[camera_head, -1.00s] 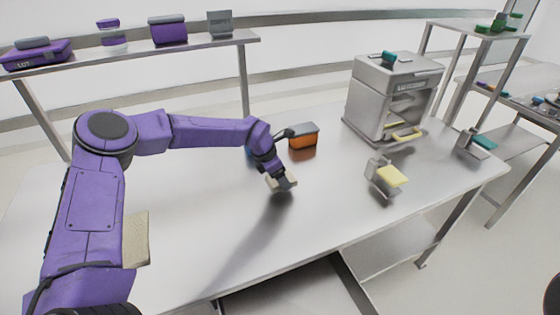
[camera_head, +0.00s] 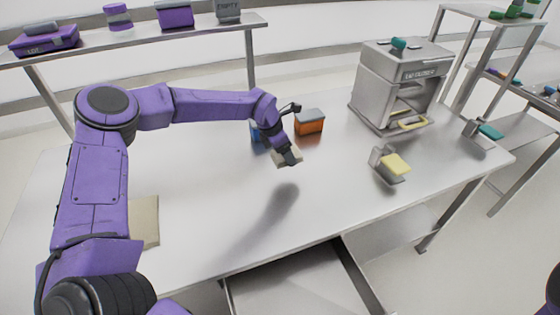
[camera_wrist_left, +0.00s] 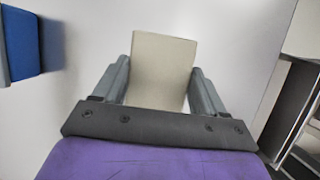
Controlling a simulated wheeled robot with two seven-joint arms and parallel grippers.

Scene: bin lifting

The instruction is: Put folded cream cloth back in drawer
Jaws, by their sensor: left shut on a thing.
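My left gripper (camera_head: 287,158) is shut on a folded cream cloth (camera_head: 294,159) and holds it above the steel table, with a shadow below. In the left wrist view the cloth (camera_wrist_left: 163,70) sits between the two grey fingers (camera_wrist_left: 160,88). An open, grey drawer (camera_head: 300,285) shows at the bottom of the head view, below the table's front edge; the part I see looks empty. The gripper is beyond the drawer, over the table. My right gripper is out of view.
A beige flat piece (camera_head: 145,220) lies partly behind my left arm. An orange box (camera_head: 309,122) and a blue box (camera_head: 257,134) stand just behind the gripper. A grey holder with a yellow pad (camera_head: 395,163) and a grey machine (camera_head: 400,85) stand right. The table's middle is clear.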

